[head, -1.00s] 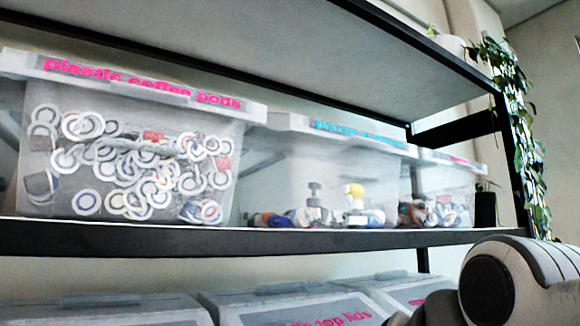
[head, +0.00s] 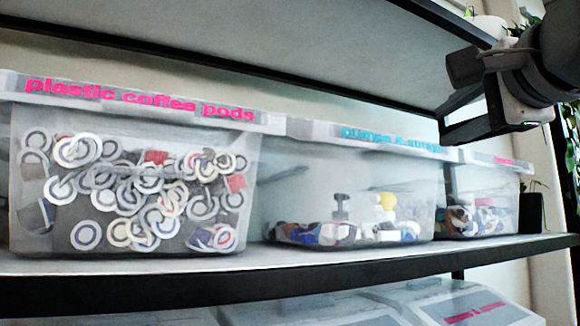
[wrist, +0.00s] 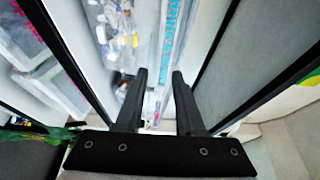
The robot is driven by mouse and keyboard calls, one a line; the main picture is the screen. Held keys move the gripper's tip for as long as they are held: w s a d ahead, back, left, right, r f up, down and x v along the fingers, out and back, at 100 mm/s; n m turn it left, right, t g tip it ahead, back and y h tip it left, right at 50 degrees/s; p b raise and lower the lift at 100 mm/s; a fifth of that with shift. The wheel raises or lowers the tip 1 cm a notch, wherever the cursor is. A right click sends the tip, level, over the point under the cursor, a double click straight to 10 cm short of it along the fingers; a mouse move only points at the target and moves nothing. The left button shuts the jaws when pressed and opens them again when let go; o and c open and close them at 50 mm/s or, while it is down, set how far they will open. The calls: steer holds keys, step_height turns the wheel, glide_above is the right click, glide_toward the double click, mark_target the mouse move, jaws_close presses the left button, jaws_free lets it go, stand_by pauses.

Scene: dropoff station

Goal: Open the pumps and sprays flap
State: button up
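The pumps and sprays bin (head: 300,185) is a clear box on the shelf, middle of three in the head view. Its pale lid flap (head: 305,130) carries blue lettering and looks shut. Bottles and pump heads show inside. My gripper (head: 455,100) is at the upper right of the head view, above and in front of the bin's right end, apart from the flap. In the wrist view my gripper (wrist: 158,78) has its two black fingers spread with nothing between them. The blue lettering of the lid (wrist: 170,35) shows beyond the fingertips.
A coffee pods bin (head: 130,190) stands at left and a smaller pink-lettered bin (head: 480,185) at right. The upper shelf (head: 270,40) hangs close above the lids. More bins (head: 450,305) sit below the black-edged shelf (head: 290,270). A plant hangs at far right.

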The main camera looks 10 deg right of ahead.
mark_target(408, 148)
steer(key=w, duration=0.4)
steer(key=w+p, duration=0.1)
steer(key=w, duration=0.3)
steer(key=w+p, duration=0.1)
steer(key=w, duration=0.3)
steer(key=shift+d, duration=0.3)
jaws_close()
stand_by(0.8)
